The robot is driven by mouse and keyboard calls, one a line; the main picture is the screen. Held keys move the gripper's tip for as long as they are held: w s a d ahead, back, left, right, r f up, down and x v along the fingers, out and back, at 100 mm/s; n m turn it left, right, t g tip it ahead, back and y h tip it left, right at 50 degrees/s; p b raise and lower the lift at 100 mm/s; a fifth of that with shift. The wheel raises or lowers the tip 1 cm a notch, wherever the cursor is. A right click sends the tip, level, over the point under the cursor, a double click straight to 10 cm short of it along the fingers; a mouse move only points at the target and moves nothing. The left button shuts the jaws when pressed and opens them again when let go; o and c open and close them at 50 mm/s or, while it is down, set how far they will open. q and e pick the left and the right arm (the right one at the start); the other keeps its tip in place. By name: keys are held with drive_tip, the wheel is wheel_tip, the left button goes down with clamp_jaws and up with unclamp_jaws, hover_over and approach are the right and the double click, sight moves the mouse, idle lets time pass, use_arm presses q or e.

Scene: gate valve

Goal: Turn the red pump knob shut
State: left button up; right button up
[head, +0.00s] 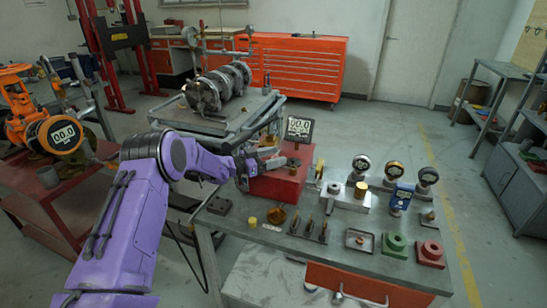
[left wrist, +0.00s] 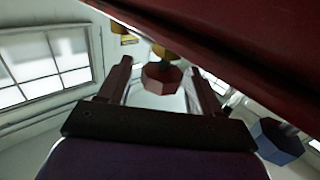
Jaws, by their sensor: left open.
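The red pump knob (left wrist: 161,78) is a faceted dark red knob on a brass-coloured stem in the left wrist view. It lies between the two spread fingers of my left gripper (left wrist: 161,69), with gaps on both sides. In the head view my left gripper (head: 266,163) is at the left side of the red box (head: 278,186) on the workbench, and I cannot make out the knob there. The box's dark red surface (left wrist: 240,45) fills the upper right of the left wrist view. My right gripper is not in view.
A blue knob (left wrist: 278,140) is at the lower right of the left wrist view. A display (head: 299,128) reading 00.0 stands behind the red box. Gauges (head: 393,168), a green block (head: 395,245) and a red block (head: 430,254) occupy the workbench (head: 335,256) to the right.

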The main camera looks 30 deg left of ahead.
use_arm(q)
drive_tip(key=b+v, duration=0.1)
drive_tip(key=v, duration=0.9)
drive_tip(key=shift+s+b, duration=0.2)
drive_tip(key=shift+b, duration=0.15)
drive_tip(key=shift+a+f, duration=0.1)
drive_tip(key=shift+a, duration=0.05)
